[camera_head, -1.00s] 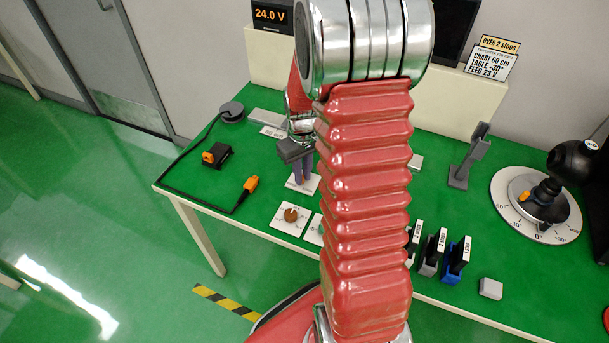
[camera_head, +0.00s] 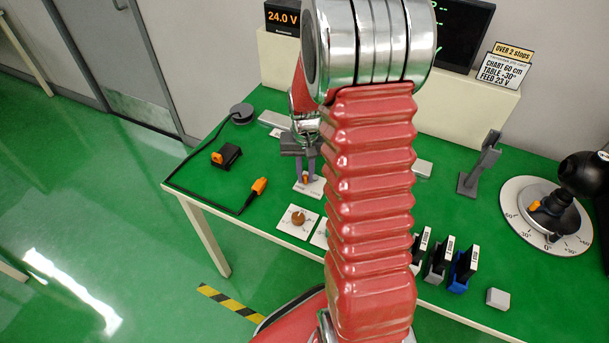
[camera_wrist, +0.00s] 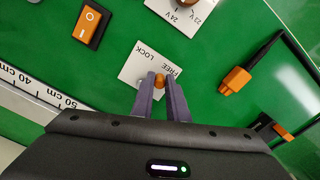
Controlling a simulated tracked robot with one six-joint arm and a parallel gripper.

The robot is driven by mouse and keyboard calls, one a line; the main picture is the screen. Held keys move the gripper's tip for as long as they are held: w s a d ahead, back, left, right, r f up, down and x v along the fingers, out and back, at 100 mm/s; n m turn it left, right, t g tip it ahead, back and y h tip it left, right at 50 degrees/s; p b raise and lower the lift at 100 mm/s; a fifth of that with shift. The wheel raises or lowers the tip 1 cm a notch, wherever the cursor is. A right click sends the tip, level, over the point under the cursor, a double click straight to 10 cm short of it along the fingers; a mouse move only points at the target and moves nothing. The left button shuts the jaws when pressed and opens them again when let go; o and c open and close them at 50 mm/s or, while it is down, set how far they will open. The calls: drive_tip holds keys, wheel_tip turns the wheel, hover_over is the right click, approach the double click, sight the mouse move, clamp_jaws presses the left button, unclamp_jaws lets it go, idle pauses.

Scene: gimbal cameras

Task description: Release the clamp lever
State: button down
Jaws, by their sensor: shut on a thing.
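The clamp lever shows as an orange knob (camera_wrist: 159,81) over a white plate (camera_wrist: 136,75) marked FREE and LOCK. My gripper (camera_wrist: 160,78) is shut on the knob, one grey finger on each side. The lever's stem is mostly hidden by the fingers. In the head view my gripper (camera_head: 306,177) reaches down over the same plate (camera_head: 317,188) near the left part of the green table, with a bit of orange between the fingertips.
An orange rocker switch (camera_wrist: 91,23), a ruler strip (camera_wrist: 46,88) and an orange plug (camera_wrist: 235,80) surround the plate. A brown knob (camera_head: 298,218) stands in front. A round dial (camera_head: 516,190) is at the right, and upright cards (camera_head: 466,262) stand along the front edge.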

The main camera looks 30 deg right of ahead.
sight(306, 176)
drive_tip(key=shift+w+d+r, duration=0.1)
drive_tip(key=shift+w+d, duration=0.05)
drive_tip(key=shift+d, duration=0.15)
drive_tip(key=c, duration=2.1)
unclamp_jaws()
drive_tip(key=o, duration=0.4)
drive_tip(key=shift+a, duration=0.2)
drive_tip(key=shift+c, duration=0.2)
wheel_tip(306, 176, up, 14)
drive_tip(key=shift+f, duration=0.2)
